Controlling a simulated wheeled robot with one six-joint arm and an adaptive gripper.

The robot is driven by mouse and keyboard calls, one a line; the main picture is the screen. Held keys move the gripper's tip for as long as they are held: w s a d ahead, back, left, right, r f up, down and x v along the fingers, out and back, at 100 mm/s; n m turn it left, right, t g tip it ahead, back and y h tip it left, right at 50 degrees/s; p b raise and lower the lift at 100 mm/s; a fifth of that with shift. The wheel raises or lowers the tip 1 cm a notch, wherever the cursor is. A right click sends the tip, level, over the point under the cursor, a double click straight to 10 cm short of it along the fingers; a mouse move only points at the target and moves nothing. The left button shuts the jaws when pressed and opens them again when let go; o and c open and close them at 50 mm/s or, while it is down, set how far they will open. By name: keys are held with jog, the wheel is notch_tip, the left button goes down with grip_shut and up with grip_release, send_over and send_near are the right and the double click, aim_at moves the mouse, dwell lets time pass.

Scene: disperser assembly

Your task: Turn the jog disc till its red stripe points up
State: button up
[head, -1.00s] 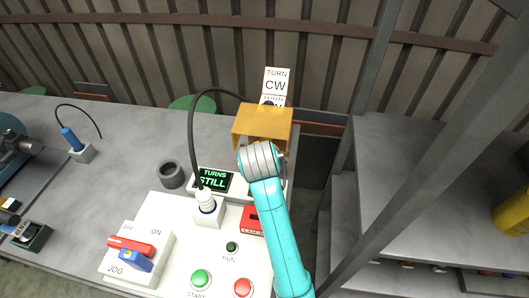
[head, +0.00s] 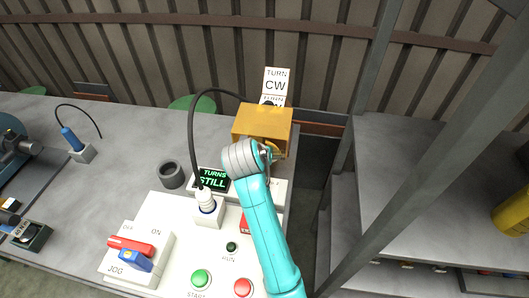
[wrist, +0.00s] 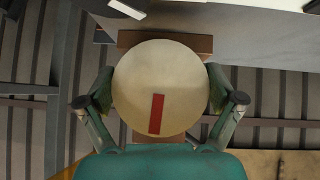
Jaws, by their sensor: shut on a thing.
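The jog disc (wrist: 150,75) fills the middle of the wrist view as a round cream face. Its red stripe (wrist: 156,114) runs from near the centre to the rim at the bottom of that picture, leaning very slightly. Which way that is in the room, I cannot tell from this view alone. My gripper (wrist: 160,90) is shut on the disc, with one finger at its left edge and one at its right. In the head view my wrist is in front of the yellow hood (head: 262,120), and the fingers are mostly hidden.
A sign (head: 276,82) reading TURN CW stands behind the hood. A green display (head: 212,179) reads TURNS STILL. The white panel (head: 180,240) carries a JOG switch (head: 133,252), a green START button (head: 200,278) and a red button (head: 243,287). A black cable (head: 191,130) arches beside the hood.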

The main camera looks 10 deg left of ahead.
jog(key=shift+h, duration=0.3)
jog(key=o, duration=0.8)
jog(key=shift+s+r, duration=0.1)
